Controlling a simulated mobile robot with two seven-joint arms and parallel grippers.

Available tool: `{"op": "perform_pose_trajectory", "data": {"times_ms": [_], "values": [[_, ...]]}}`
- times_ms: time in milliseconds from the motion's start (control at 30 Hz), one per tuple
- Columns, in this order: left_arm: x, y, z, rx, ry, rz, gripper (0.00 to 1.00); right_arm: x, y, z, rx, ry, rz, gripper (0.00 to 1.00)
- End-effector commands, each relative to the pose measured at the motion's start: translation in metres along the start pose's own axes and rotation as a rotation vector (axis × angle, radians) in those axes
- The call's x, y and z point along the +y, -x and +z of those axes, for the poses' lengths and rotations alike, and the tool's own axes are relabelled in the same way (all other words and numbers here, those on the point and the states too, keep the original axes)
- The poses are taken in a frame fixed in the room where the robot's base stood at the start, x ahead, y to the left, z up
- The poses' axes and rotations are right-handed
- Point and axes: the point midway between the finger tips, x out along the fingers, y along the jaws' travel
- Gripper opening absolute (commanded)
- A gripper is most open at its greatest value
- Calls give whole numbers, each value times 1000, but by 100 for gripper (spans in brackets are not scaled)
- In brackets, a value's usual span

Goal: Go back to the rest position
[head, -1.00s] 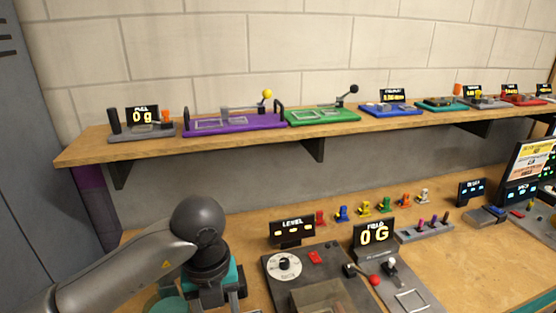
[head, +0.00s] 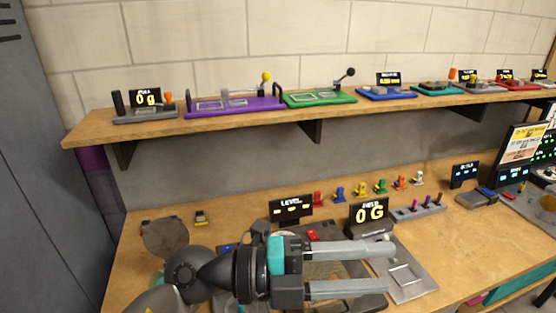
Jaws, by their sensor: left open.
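My left gripper (head: 385,272) comes in from the lower left in the head view. Its two long grey fingers point right and are apart, with nothing between them. It is over the control panel with the LEVEL display (head: 290,209), and it hides much of that panel. The fingertips are near the left edge of the grey plate (head: 405,275) below the FIELD-type display reading 0 G (head: 369,214). My right gripper is not in the view.
A wooden shelf (head: 90,132) above the bench carries several coloured devices, including a purple one (head: 234,105) and a green one (head: 320,97). Several small coloured figures (head: 360,189) stand at the back of the bench. A grey locker (head: 40,200) is at left. Bench room shows at right (head: 470,235).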

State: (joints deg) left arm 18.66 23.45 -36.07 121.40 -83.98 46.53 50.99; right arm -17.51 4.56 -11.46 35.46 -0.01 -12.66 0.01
Motion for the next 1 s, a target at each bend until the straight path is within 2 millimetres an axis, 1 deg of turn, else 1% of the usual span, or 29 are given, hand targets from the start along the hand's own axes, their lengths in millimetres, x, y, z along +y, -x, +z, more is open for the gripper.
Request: {"op": "perform_pose_trajectory", "data": {"times_ms": [33,100,167,233,333,367,400,467,500,567,600,667,700,767,800,867,900,967,1000], "values": [[-19,2,1,-31,28,-118,55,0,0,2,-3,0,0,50],[-45,12,9,-89,67,-273,55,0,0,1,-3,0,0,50],[-63,24,18,-151,104,-398,55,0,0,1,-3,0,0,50],[-80,42,32,-235,158,-533,55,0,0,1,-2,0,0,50],[-93,74,55,-378,246,-704,55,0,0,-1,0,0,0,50],[-94,85,62,-424,275,-749,55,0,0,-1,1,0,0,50],[-93,100,72,-490,316,-805,55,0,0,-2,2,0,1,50],[-88,123,87,-592,384,-879,55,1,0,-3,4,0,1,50],[-81,139,96,-663,432,-922,55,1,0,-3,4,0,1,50],[-67,162,108,-775,508,-974,55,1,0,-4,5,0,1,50],[-55,176,115,-850,562,-1001,55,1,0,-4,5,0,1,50],[-33,198,123,-966,649,-1031,55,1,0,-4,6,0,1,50],[-16,211,126,-1043,708,-1041,55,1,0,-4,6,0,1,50],[11,229,128,-1159,802,-1044,55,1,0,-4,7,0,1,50],[31,240,128,-1235,868,-1038,55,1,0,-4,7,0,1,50],[62,254,123,-1347,969,-1013,55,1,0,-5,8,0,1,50],[84,262,118,-1420,1039,-989,55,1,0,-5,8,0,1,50],[116,272,106,-1523,1146,-938,55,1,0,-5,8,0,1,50],[136,277,96,-1587,1218,-895,55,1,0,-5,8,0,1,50]]}}
